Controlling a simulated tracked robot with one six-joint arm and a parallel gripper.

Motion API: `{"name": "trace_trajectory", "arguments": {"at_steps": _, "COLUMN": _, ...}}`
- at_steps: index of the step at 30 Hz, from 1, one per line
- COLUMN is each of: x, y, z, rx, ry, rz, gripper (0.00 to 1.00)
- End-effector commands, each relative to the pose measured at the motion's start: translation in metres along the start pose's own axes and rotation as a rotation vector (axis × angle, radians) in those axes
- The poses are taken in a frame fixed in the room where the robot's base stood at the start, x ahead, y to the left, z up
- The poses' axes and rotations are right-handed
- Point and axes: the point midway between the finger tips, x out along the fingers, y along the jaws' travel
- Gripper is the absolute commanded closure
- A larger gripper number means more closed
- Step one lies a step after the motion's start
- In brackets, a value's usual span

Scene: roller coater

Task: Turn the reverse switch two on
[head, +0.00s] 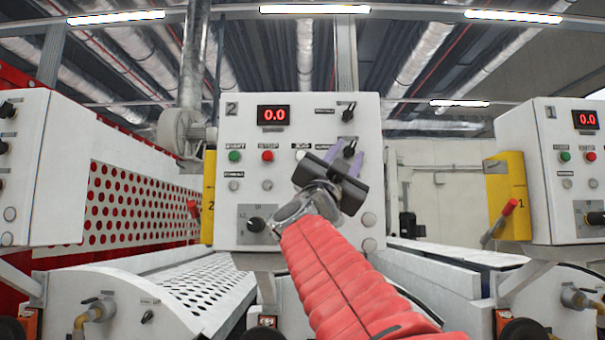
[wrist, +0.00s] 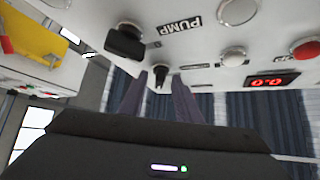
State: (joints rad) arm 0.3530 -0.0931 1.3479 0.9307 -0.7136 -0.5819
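The white control panel marked 2 (head: 245,185) faces me. At its upper right is a black rotary switch (head: 348,112); its label is too small to read. Below it is a second black switch (head: 349,150), partly behind my gripper (head: 345,157). The upper switch (wrist: 160,76) appears in the gap between the fingertips. I cannot tell whether they touch it. No label reading "reverse" is legible.
Panel 2 also has a red 0.0 display (head: 272,115), a green button (head: 234,156), a red button (head: 267,156) and a lower black selector (head: 256,224). Panel 1 (head: 540,180) stands at right, with a red-handled lever (head: 509,207) beside it. Rollers lie below.

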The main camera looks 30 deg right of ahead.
Motion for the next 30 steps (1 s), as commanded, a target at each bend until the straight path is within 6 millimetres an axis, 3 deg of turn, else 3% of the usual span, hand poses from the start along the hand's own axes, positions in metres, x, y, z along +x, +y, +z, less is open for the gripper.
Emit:
{"name": "trace_trajectory", "arguments": {"at_steps": 8, "x": -0.027, "y": -0.001, "z": -0.001, "rx": 0.001, "ry": 0.000, "rz": -0.002, "gripper": 0.70}}
{"name": "trace_trajectory", "arguments": {"at_steps": 30, "x": -0.129, "y": -0.001, "z": 0.002, "rx": 0.001, "ry": -0.001, "rz": -0.002, "gripper": 0.70}}
